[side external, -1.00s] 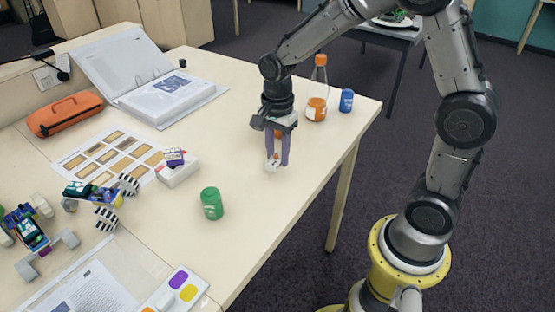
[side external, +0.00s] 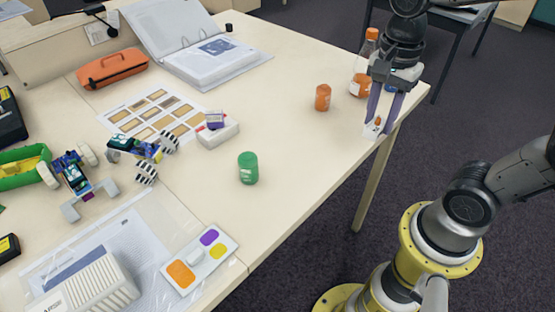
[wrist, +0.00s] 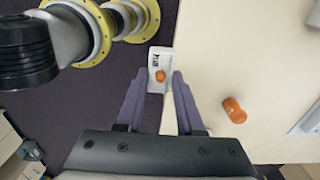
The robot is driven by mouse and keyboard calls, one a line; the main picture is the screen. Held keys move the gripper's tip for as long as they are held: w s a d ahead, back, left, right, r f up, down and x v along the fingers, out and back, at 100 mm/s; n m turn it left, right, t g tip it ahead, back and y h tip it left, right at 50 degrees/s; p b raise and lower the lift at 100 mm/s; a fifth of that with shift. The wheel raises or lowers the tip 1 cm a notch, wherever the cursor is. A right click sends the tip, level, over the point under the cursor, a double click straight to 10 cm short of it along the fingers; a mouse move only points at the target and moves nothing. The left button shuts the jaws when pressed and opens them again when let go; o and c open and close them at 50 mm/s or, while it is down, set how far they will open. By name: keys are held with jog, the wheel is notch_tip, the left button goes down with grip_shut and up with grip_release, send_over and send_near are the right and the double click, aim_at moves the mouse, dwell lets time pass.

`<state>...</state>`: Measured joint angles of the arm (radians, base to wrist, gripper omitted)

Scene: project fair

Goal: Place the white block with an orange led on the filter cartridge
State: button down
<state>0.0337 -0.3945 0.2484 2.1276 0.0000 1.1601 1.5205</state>
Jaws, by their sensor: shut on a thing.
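The white block with an orange led (wrist: 160,60) is pinched between the fingertips of my gripper (wrist: 160,88). The orange dot and dark lettering face the wrist camera. In the side external view my gripper (side external: 379,128) holds the block (side external: 371,131) at the table's right edge. In the wrist view the block overlaps the line between tabletop and dark floor. A white ribbed box (side external: 85,288), which looks like the filter cartridge, lies on papers at the bottom left of the side external view. It is far from my gripper and partly cut off by the frame.
An orange jar (side external: 322,97) and an orange-capped bottle (side external: 362,80) stand near my gripper. A green jar (side external: 248,168), a paint-like palette (side external: 200,259), a white box (side external: 217,133) and a small wheeled model (side external: 140,150) lie farther left. The table between the jars is clear.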

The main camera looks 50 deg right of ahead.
jog(key=shift+s+r+m, duration=0.1)
jog(key=shift+r+m, duration=0.1)
jog(key=shift+m, duration=0.8)
jog(key=w+a+r+m, duration=0.7)
jog(key=w+a+r, duration=0.35)
jog(key=a, duration=0.35)
jog(key=s+a+f+n, duration=0.2)
jog(key=s+a, duration=0.1)
jog(key=a, duration=0.9)
jog(key=s+a+f+n, duration=0.1)
jog(key=s+a+n, duration=0.1)
jog(key=a, duration=1)
send_over(121, 280)
jog(key=f, duration=0.9)
jog(key=shift+s+d+f, duration=0.1)
jog(key=shift+s+d, duration=0.05)
jog(key=shift+d, duration=0.15)
jog(key=shift+a+f, duration=0.25)
jog(key=shift+f, duration=0.2)
jog(key=shift+w+f, duration=0.2)
jog(key=shift+f, duration=1.3)
